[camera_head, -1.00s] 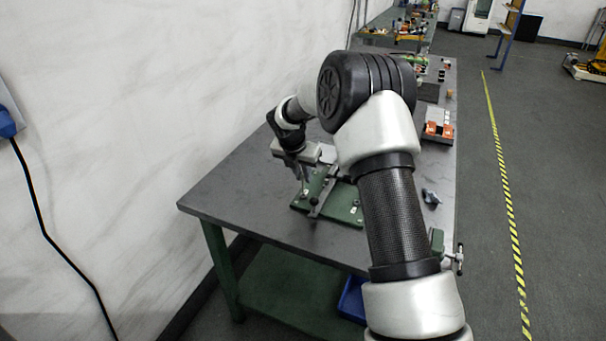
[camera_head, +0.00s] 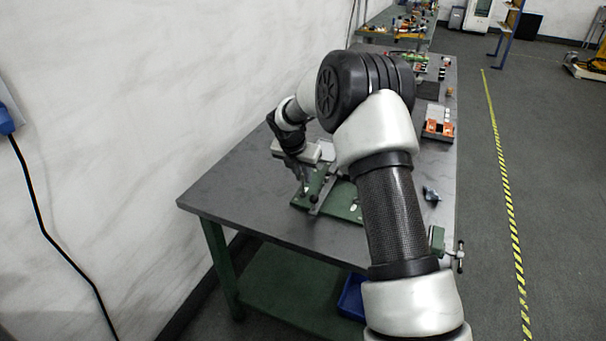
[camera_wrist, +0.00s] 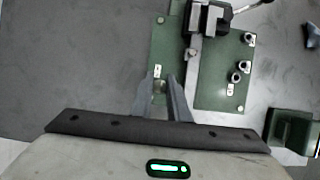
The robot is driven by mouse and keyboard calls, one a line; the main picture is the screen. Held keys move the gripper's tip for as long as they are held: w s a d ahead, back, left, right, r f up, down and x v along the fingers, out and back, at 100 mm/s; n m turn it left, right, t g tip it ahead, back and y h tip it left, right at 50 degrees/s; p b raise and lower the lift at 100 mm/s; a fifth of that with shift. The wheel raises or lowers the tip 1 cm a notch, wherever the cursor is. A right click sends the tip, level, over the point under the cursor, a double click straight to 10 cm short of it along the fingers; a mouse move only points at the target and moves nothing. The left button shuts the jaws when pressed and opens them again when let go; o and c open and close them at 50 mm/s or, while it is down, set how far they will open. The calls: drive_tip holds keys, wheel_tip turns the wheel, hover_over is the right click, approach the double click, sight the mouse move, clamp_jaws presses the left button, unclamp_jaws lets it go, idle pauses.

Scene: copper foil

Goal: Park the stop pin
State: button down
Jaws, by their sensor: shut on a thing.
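In the wrist view my gripper (camera_wrist: 160,86) reaches over the left part of a green fixture plate (camera_wrist: 215,98). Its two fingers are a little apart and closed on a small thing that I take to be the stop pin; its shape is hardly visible. A small pale label lies on the plate just beyond the fingertips. Several small round metal fittings (camera_wrist: 238,72) stand along the plate's right side, with another pale label near them. In the head view the green plate (camera_head: 345,207) lies on the bench, and my gripper (camera_head: 303,180) is at its left side, partly hidden.
A metal bar and a clamp with a lever (camera_wrist: 208,15) run along the plate's middle, close right of my fingers. A green vise (camera_head: 437,241) sits at the bench's right edge. A dark knob (camera_head: 430,195) and an orange-filled tray (camera_head: 438,130) lie farther back. The bench's left front is clear.

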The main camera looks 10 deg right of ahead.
drive_tip(key=shift+f+b, duration=0.7)
drive_tip(key=shift+f, duration=0.75)
idle(1.8)
drive_tip(key=c, duration=2)
unclamp_jaws()
drive_tip(key=shift+r+p, duration=1.5)
drive_tip(key=shift+r, duration=0.05)
drive_tip(key=o, duration=0.5)
drive_tip(key=shift+o, duration=0.2)
